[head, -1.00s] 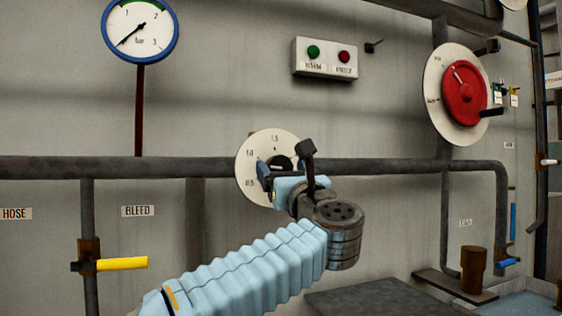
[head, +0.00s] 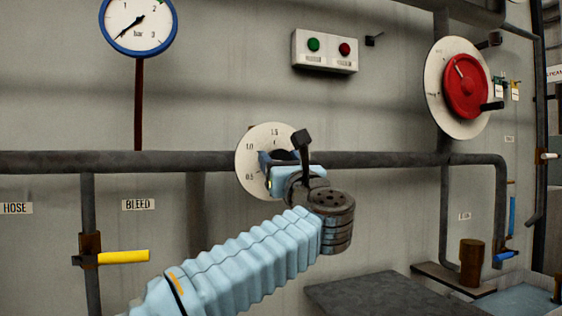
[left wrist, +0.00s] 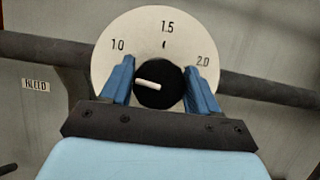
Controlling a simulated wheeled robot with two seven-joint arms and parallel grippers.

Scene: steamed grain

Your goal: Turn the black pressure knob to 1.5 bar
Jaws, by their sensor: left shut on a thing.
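The black pressure knob (left wrist: 159,87) sits in the middle of a round white dial (left wrist: 145,23) marked 1.0, 1.5 and 2.0 in the left wrist view. Its white pointer aims left, below the 1.0 mark. My left gripper (left wrist: 161,68) has one blue finger on each side of the knob and is shut on it. In the head view the dial (head: 246,162) also shows 0.5, and my left gripper (head: 283,161) hides most of the knob. My right gripper is not in view.
A dark horizontal pipe (head: 390,160) runs behind the dial. A pressure gauge (head: 138,20) hangs upper left with its needle near the low end. A red wheel (head: 464,88), a button box (head: 324,52) and a yellow lever (head: 123,257) are apart from the gripper.

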